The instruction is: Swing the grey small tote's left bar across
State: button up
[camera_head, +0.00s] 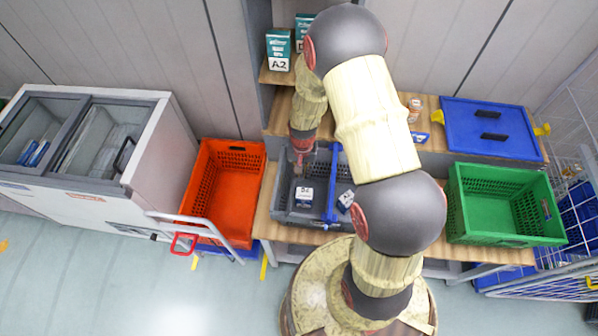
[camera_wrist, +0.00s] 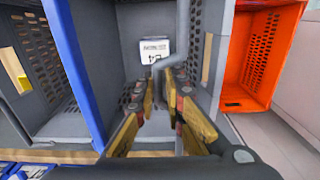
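The grey small tote (camera_head: 283,208) stands on the wooden shelf. A blue bar (camera_head: 331,188) crosses its middle from back to front; in the wrist view this bar (camera_wrist: 76,68) is left of my gripper. My gripper (camera_head: 301,163) is low over the tote's back left part. In the wrist view its fingers (camera_wrist: 161,88) are apart, beside the tote's grey side wall (camera_wrist: 193,50). A grey rod-like piece (camera_wrist: 168,61) shows near the fingertips; I cannot tell if it touches them. A box with a white label (camera_head: 304,194) lies in the tote, also in the wrist view (camera_wrist: 155,48).
An orange tote (camera_head: 262,155) stands left of the grey tote. A second small box (camera_head: 346,199) is right of the blue bar. A green crate (camera_head: 492,238) and a blue lidded tote (camera_head: 487,122) are to the right. My arm hides the tote's right part.

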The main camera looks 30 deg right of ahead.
jog(key=shift+s+f, duration=0.15)
jog(key=shift+f, duration=0.1)
jog(key=shift+s+d+f+b, duration=0.2)
jog(key=shift+d+f+b, duration=0.35)
jog(key=shift+f+b, duration=0.2)
jog(key=shift+o, duration=0.8)
jog(key=shift+a, duration=0.1)
jog(key=o, duration=0.8)
jog(key=shift+o, duration=0.3)
jog(key=shift+r, duration=0.1)
notch_tip(320, 180, up, 10)
jog(key=p, duration=0.6)
